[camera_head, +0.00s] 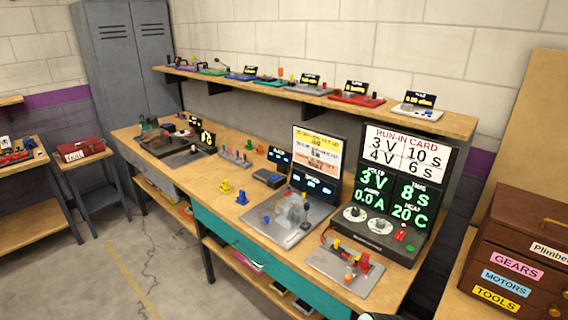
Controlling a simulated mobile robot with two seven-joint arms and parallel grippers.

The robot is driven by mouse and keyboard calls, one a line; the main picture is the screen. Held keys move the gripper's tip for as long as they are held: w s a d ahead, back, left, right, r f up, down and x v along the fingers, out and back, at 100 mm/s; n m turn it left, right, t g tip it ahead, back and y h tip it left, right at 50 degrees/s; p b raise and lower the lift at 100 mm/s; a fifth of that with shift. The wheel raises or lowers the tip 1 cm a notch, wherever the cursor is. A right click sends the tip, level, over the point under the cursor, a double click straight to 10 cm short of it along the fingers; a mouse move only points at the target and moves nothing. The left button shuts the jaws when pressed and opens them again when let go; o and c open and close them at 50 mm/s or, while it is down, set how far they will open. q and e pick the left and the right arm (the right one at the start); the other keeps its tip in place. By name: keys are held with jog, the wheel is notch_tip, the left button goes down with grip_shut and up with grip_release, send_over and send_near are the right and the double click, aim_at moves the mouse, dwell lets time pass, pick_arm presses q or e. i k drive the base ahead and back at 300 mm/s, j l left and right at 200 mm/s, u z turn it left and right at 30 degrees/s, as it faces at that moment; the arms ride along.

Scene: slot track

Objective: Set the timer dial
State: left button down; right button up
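A dark power unit (384,246) stands on the right part of the workbench. Two white round dials sit on its sloped front, a left dial (354,213) and a right dial (379,226); I cannot read a label saying which is the timer dial. The lit display (391,199) behind them reads 3 V, 8 s, 0.0 A and 20 °C. The run-in card (407,149) above it reads 3 V 10 s and 4 V 6 s.
A red switch (400,235) sits right of the dials. A grey board with a motor-like device (291,212) stands left of the unit, and a plate with red and yellow parts (346,263) lies in front. A brown drawer chest (515,255) stands at right.

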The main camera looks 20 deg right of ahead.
aim_at(381, 222)
jog(key=z, duration=1.55)
